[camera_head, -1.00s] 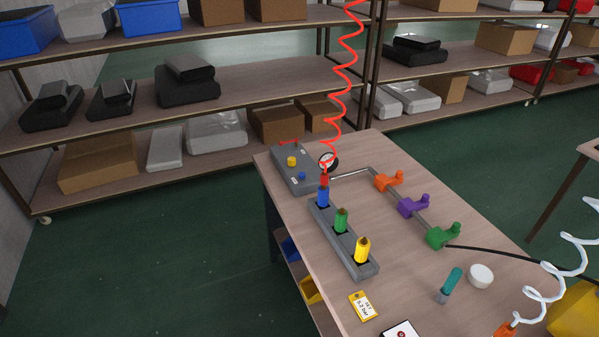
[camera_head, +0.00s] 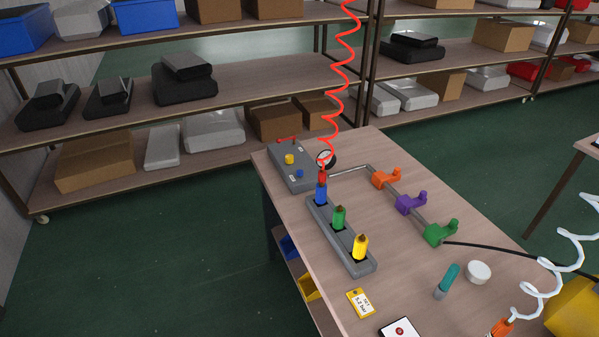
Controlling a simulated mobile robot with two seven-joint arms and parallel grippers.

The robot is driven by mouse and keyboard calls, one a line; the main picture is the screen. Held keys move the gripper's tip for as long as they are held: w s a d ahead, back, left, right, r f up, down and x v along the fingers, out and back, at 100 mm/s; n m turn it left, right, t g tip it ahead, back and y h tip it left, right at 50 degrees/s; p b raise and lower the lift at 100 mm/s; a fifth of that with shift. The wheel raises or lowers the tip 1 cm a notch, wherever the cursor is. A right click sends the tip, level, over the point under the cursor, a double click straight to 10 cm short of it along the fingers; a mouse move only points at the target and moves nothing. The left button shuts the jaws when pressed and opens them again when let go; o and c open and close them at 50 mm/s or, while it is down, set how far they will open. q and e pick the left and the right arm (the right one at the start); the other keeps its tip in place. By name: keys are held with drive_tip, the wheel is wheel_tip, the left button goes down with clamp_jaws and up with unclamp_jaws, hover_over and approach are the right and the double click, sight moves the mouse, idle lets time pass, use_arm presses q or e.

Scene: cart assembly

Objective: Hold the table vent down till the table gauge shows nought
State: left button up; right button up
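The grey control box (camera_head: 291,167) sits at the far left corner of the table (camera_head: 345,205). On it are a yellow knob (camera_head: 289,158), a small blue knob (camera_head: 292,177) and a red lever (camera_head: 287,140). The round gauge (camera_head: 327,158) with a dark rim stands beside the box, partly behind the red coiled hose (camera_head: 334,110); its reading is too small to tell. I cannot tell which part is the vent. Neither of my grippers is in view.
A grey rack (camera_head: 341,236) holds blue, green and yellow tools. Orange, purple and green valves (camera_head: 409,204) sit along a pipe to the right. A yellow tag (camera_head: 360,303), a teal cylinder (camera_head: 447,281) and a white cup (camera_head: 478,272) lie nearer. Shelves stand behind.

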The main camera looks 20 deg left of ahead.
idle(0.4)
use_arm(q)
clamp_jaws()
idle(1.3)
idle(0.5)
